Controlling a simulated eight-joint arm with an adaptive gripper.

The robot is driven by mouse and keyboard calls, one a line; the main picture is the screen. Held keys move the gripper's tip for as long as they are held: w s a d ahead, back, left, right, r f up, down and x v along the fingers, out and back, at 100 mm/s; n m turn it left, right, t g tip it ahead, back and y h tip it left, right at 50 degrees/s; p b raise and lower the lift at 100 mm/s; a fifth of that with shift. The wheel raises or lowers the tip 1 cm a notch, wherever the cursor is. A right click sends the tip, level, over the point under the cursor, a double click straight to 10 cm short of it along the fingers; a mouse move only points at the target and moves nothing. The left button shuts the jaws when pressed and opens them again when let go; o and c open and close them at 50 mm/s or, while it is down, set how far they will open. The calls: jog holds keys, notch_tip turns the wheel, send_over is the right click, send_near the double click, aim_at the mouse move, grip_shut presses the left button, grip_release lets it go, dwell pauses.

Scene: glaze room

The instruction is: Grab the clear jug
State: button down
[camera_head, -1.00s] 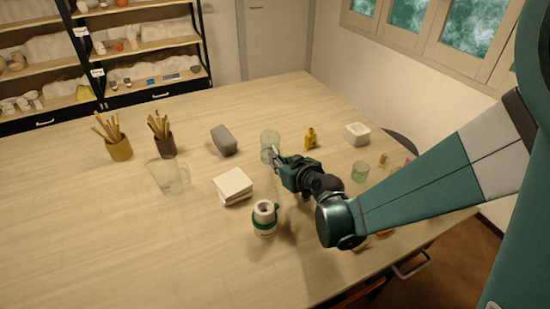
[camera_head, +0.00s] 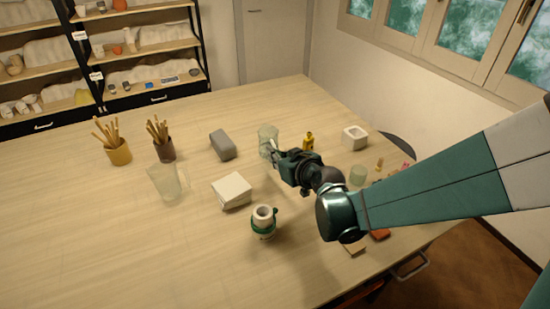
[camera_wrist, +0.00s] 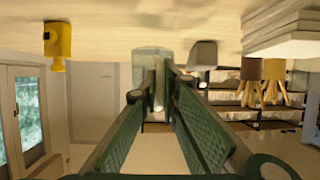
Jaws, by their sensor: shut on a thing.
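A clear, greenish glass jug (camera_head: 268,136) is at the middle of the table in the head view, at the tip of my gripper (camera_head: 274,152). In the wrist view, which is upside down, the jug (camera_wrist: 146,65) lies straight beyond my fingertips (camera_wrist: 160,88). The fingers are shut around a pale upright strip that looks like its handle. The jug appears slightly above the table; the gap under it is hard to see. Another clear jug with a handle (camera_head: 168,183) stands apart at the left, empty.
Near the jug are a grey block (camera_head: 222,145), a yellow bottle (camera_head: 308,141) and a white square dish (camera_head: 354,138). White tiles (camera_head: 232,190) and a green-banded pot (camera_head: 263,222) stand nearer. A clear glass (camera_head: 357,175) is beside my arm. The table's left front is clear.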

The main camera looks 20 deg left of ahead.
aim_at(269, 139)
jog(key=shift+r+p, duration=0.6)
jog(key=shift+r, duration=2.1)
